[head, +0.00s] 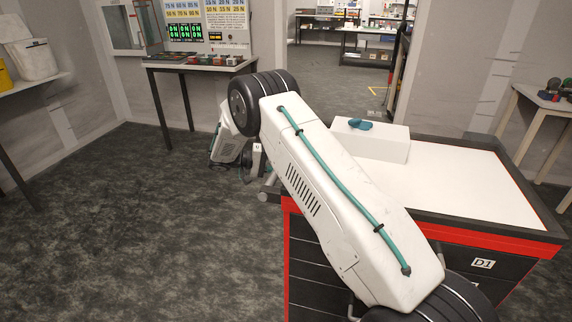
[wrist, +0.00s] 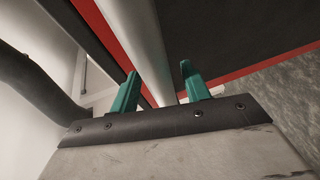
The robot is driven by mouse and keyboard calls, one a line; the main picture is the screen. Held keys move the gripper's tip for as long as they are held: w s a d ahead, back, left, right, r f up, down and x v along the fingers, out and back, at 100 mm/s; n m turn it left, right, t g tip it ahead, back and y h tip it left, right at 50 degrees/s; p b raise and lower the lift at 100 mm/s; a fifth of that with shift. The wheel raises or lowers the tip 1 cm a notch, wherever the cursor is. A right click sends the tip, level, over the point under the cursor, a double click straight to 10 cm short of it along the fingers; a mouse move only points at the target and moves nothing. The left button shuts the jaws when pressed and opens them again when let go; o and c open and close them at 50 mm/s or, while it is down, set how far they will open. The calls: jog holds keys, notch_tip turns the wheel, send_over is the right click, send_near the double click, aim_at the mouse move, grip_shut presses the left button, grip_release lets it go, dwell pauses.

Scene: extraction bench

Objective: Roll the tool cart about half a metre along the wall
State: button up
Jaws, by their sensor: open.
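The tool cart (head: 455,240) is red and black with a white top, and stands at the right in the head view; a drawer label reads D1. Its grey bar handle (head: 264,196) shows at the cart's left end, partly behind my arm. In the wrist view the handle (wrist: 147,40) runs down between the two green fingers of my gripper (wrist: 160,72). The fingers are apart, one on each side of the bar, and I see no firm contact. In the head view my gripper is mostly hidden by my arm.
A white box (head: 385,143) with a teal item (head: 360,125) sits on the cart top. A table with instruments (head: 205,64) stands by the back wall, and another table (head: 540,100) is at the right. The grey floor (head: 130,230) at the left is clear.

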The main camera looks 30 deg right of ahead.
jog(key=v, duration=0.5)
jog(key=shift+w+a+r, duration=0.1)
jog(key=shift+w+a, duration=0.05)
jog(key=shift+a, duration=0.2)
